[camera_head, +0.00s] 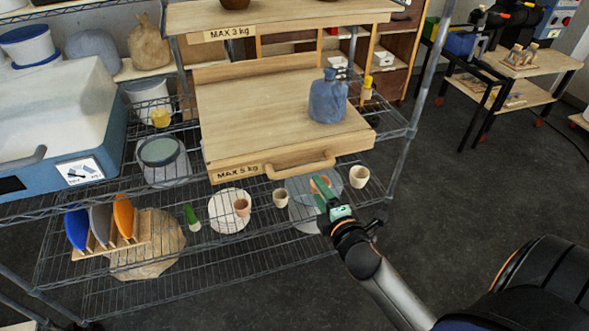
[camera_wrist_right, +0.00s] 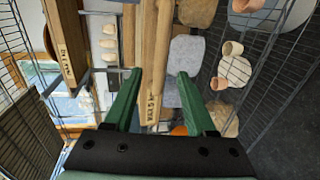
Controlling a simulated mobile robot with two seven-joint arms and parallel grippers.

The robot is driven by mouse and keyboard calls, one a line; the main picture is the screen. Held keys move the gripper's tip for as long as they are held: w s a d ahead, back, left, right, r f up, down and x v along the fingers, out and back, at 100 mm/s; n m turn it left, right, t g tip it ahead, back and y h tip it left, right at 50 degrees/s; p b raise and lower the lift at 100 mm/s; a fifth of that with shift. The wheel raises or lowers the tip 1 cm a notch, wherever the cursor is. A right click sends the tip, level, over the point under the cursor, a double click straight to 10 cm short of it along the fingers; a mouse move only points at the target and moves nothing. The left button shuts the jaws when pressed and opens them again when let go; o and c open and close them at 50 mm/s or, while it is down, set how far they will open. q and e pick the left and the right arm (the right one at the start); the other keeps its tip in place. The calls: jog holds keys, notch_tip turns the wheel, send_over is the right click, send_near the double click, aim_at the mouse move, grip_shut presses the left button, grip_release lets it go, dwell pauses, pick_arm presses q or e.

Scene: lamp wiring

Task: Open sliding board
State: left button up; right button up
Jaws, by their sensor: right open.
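The sliding board (camera_head: 250,115) is a pale wooden board on the wire rack, with a "MAX 5 kg" label and a wooden bar handle (camera_head: 300,166) along its front edge. In the right wrist view the open fingers (camera_wrist_right: 158,88) point toward the board's labelled front edge (camera_wrist_right: 153,98). My left gripper is in neither view.
Below the board, a wire shelf holds white plates (camera_head: 229,211), small cups (camera_head: 359,176) and a rack of coloured plates (camera_head: 104,225). An upper wooden shelf (camera_head: 280,14) overhangs the back.

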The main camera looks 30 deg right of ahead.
aim_at(305, 172)
jog(key=x, duration=1.1)
jog(key=shift+w+f, duration=0.1)
jog(key=shift+f, duration=0.05)
grip_shut()
dwell(1.1)
